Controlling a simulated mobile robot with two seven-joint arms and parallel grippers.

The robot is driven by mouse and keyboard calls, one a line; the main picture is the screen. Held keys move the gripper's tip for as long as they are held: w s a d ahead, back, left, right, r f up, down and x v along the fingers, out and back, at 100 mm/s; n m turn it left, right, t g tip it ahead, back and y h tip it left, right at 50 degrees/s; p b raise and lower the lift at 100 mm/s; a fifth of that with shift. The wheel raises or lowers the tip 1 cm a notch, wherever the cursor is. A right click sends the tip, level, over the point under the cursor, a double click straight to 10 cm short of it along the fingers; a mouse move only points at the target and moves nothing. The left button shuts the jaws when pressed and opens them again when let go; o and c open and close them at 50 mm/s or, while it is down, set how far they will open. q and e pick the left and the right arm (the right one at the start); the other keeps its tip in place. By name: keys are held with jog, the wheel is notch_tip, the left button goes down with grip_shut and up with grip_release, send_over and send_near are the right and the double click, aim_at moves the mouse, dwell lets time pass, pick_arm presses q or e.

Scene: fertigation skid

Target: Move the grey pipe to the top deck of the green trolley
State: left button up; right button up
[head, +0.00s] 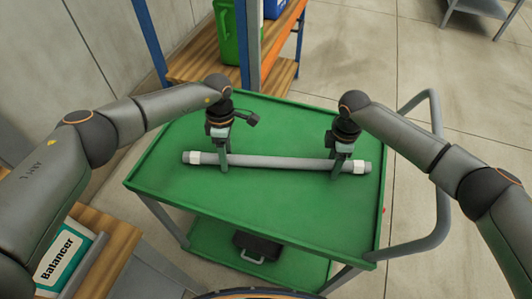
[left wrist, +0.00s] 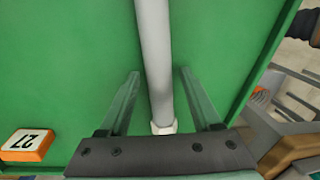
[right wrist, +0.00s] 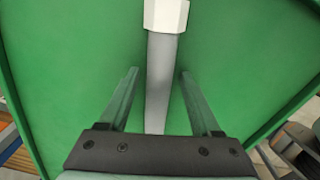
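The grey pipe (head: 275,162) with white collars near its ends lies across the top deck of the green trolley (head: 275,205); it appears to rest on the deck. My left gripper (head: 224,166) is around the pipe near its left end. In the left wrist view the pipe (left wrist: 155,60) runs between the two open fingers (left wrist: 155,88), with gaps on both sides. My right gripper (head: 338,170) is around the pipe near its right end. In the right wrist view the pipe (right wrist: 161,80) also lies between open fingers (right wrist: 159,85), with gaps on both sides.
The trolley's grey handle (head: 440,170) is at the right. A black case (head: 258,246) sits on the lower deck. A wooden shelf rack (head: 195,65) with a green container (head: 230,32) stands behind. A Balancer box (head: 68,255) is at the lower left.

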pick_arm(q)
jog(key=shift+r, duration=0.1)
dwell(0.4)
pick_arm(e)
jog(key=shift+r, duration=0.3)
pick_arm(q)
jog(key=r, duration=0.4)
jog(key=w+r, duration=0.1)
jog(key=r, duration=0.2)
jog(key=w+r, duration=0.1)
jog(key=r, duration=0.3)
jog(key=shift+r, duration=0.3)
pick_arm(e)
notch_tip(320, 180, up, 12)
jog(key=shift+f, duration=0.25)
pick_arm(q)
jog(key=shift+s, duration=0.1)
